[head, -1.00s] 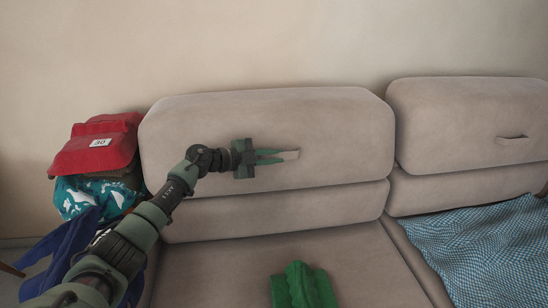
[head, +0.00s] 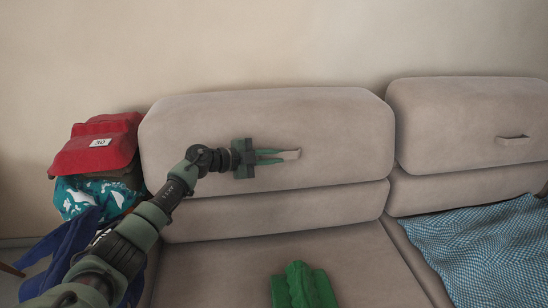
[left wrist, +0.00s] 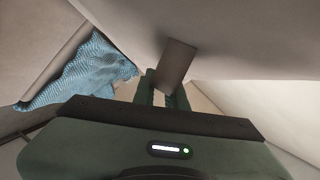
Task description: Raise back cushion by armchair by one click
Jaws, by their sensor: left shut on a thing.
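The left back cushion (head: 345,125) is a beige padded block above a lower cushion section on the sofa. A small fabric pull tab (head: 291,154) stands out from its front; the tab also shows in the left wrist view (left wrist: 177,66). My left gripper (head: 280,155) is shut on this tab, its green fingers on either side of it; the fingers also show in the left wrist view (left wrist: 163,92). The right back cushion (head: 470,120) has a similar tab (head: 513,138) and stands at about the same height. My right gripper is not in view.
A blue checked blanket (head: 490,250) covers the right seat. The wall behind is bare.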

